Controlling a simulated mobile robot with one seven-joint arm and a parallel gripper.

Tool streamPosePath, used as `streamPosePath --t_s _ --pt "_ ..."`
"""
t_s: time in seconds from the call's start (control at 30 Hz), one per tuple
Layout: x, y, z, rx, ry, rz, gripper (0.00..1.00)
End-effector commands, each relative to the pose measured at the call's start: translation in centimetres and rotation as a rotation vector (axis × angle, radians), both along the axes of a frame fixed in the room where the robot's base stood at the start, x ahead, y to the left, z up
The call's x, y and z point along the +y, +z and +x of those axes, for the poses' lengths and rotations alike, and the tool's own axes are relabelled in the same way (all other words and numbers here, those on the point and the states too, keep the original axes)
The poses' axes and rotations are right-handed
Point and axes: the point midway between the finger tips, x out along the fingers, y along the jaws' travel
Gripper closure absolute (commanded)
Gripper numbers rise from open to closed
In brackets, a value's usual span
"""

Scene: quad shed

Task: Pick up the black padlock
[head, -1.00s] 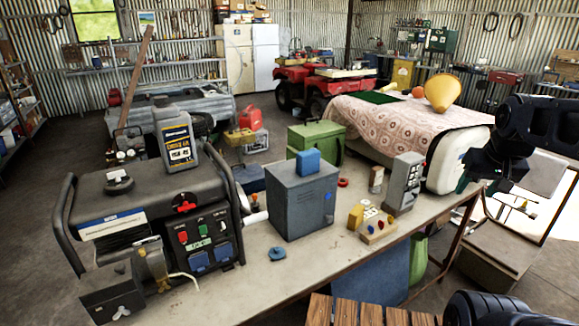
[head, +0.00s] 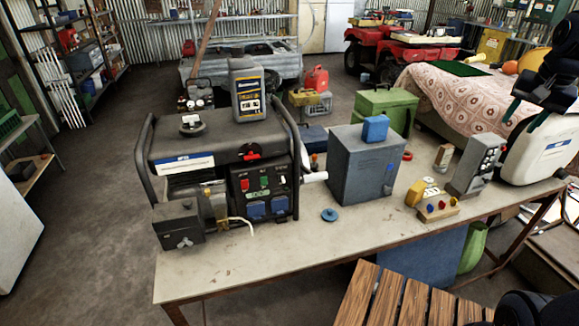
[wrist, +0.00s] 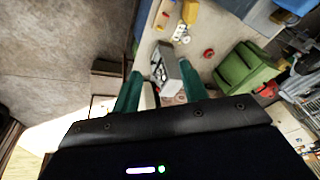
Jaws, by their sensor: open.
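I cannot pick out the black padlock for certain in either view. A dark grey box (head: 178,226) stands at the left end of the workbench (head: 240,270), with a small silver winged piece (head: 186,242) at its front. A brass-coloured piece (head: 216,207) is beside the box, partly against the generator (head: 225,160). My gripper (head: 540,112) is at the far right of the head view, above the white container. In the wrist view my gripper (wrist: 160,70) has its two green fingers apart and nothing held between them.
A grey metal box (head: 360,165) with a blue block (head: 375,128) on top stands mid-bench. A grey meter (head: 477,163) and a button block (head: 437,207) are to its right. A blue disc (head: 329,214) lies near clear bench surface. A slatted wooden seat (head: 400,298) is in front.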

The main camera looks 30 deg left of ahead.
Motion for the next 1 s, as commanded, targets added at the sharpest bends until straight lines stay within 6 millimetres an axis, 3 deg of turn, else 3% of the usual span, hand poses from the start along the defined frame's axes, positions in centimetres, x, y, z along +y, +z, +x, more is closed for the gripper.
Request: streamPosePath --t_s 0.2,0.5,0.8,1.0 --pt "5.5 0.3 5.6 0.051 -0.061 0.036 0.56" --pt "14.5 -0.8 12.1 0.119 -0.156 0.07 0.56" --pt "25.2 -3.9 16.7 0.182 -0.253 0.086 0.56" --pt "32.9 -7.2 18.4 0.22 -0.318 0.085 0.56"
